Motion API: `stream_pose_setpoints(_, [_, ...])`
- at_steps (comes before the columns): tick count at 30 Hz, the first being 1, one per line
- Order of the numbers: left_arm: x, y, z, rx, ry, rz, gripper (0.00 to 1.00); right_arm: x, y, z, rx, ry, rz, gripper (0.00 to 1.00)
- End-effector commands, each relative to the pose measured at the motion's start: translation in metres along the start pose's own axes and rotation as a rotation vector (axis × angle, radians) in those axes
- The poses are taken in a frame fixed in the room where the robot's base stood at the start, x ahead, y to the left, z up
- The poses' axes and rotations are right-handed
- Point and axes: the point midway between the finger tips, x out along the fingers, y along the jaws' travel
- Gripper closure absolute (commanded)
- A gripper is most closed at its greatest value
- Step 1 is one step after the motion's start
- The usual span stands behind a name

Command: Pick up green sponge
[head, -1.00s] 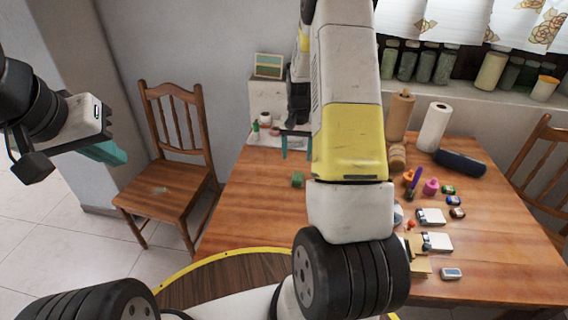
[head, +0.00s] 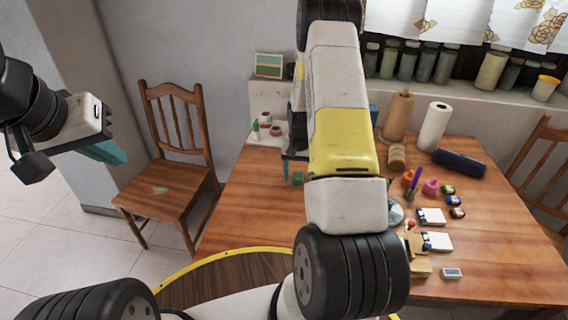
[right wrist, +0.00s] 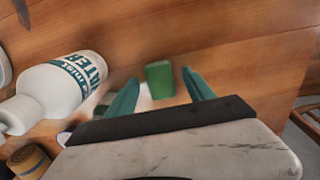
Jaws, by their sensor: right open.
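The green sponge (head: 297,178) stands on the wooden table's left part. In the right wrist view the sponge (right wrist: 159,79) shows as a small green block between the two teal fingers. My right gripper (right wrist: 160,77) is open, with a finger on either side of the sponge and gaps left between.
The table (head: 245,205) is clear left of the sponge. Paper towel (head: 434,127), a dark blue case (head: 460,163) and several small items sit at right. A chair (head: 175,165) stands left.

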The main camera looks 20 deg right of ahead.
Motion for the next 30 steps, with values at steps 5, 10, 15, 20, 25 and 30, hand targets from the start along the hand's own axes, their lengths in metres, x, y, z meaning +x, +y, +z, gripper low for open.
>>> stream_pose_setpoints(5, [0.000,0.000,0.000,0.000,0.000,0.000,1.00,0.000,0.000,0.000,0.000,0.000,0.000,0.62])
stream_pose_setpoints(10, [0.000,0.000,0.000,0.000,0.000,0.000,1.00,0.000,0.000,0.000,0.000,0.000,0.000,0.95])
stream_pose_setpoints(15, [0.000,0.000,0.000,0.000,0.000,0.000,1.00,-0.001,0.000,0.000,0.000,0.000,0.000,1.00])
stream_pose_setpoints(20, [0.000,0.000,0.000,0.000,0.000,0.000,1.00,-0.002,0.000,0.000,0.000,0.001,0.000,1.00])
stream_pose_setpoints(25, [0.000,0.000,0.000,0.000,0.000,0.000,1.00,-0.014,-0.001,-0.001,-0.001,0.002,-0.001,1.00])
stream_pose_setpoints(30, [0.000,0.000,0.000,0.000,0.000,0.000,1.00,-0.040,-0.001,0.000,0.000,0.003,-0.002,1.00])
